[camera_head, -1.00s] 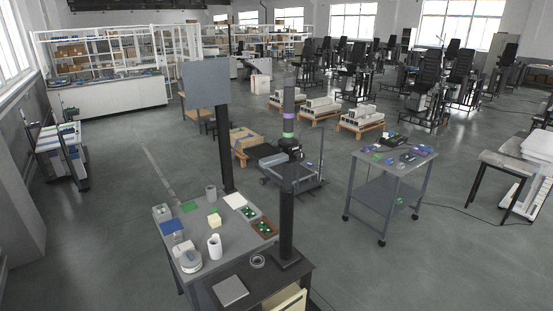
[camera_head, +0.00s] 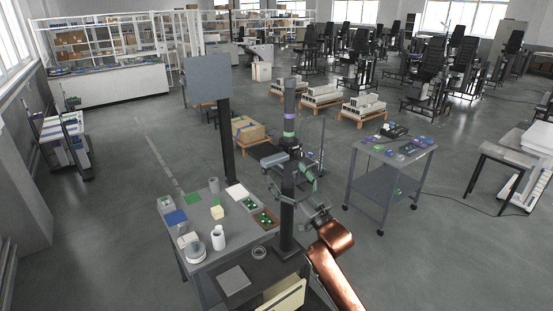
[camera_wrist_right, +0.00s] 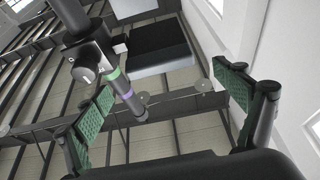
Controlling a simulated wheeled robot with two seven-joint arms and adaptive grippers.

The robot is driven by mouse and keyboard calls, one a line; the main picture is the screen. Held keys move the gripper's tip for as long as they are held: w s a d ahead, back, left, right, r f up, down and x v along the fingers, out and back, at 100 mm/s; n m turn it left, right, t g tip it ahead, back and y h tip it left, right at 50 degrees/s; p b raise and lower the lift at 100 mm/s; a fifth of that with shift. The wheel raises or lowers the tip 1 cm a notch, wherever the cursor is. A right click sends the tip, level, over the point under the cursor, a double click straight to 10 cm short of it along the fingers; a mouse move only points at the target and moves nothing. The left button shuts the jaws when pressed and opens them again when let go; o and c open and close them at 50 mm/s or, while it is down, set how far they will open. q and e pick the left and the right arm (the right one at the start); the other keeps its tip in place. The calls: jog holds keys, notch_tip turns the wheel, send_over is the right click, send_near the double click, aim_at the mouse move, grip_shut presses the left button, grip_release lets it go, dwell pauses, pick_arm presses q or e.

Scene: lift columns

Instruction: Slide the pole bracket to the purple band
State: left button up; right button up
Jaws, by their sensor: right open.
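The purple band (camera_head: 290,116) is higher, above the green one. In the right wrist view, the bracket (camera_wrist_right: 90,55) shows its round knob, with the green band (camera_wrist_right: 112,74) and purple band (camera_wrist_right: 123,91) beyond it. My right gripper (camera_head: 291,181) is open, with green-padded fingers near the pole below the bracket. No grip on the bracket shows. My left gripper is not in view.
A grey table (camera_head: 205,253) with small parts and cups stands left of the pole. A grey panel (camera_head: 206,79) on a second post rises behind it. A wheeled cart (camera_head: 378,188) with parts stands to the right. Open floor lies between.

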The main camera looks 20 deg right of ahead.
aim_at(278, 163)
jog(key=p+x, duration=0.1)
jog(key=x, duration=0.5)
jog(key=shift+w+p, duration=0.25)
jog(key=shift+p, duration=0.05)
jog(key=shift+a, duration=0.1)
jog(key=shift+c, duration=0.7)
jog(key=c, duration=1.5)
notch_tip(278, 163, up, 11)
jog(key=p, duration=0.5)
jog(key=shift+s+f+p, duration=0.1)
jog(key=shift+f+p, duration=0.05)
jog(key=shift+p, duration=0.15)
jog(key=shift+c, duration=0.2)
jog(key=shift+f, duration=0.1)
jog(key=o, duration=1.6)
jog(key=shift+f, duration=0.15)
jog(key=shift+o, duration=0.4)
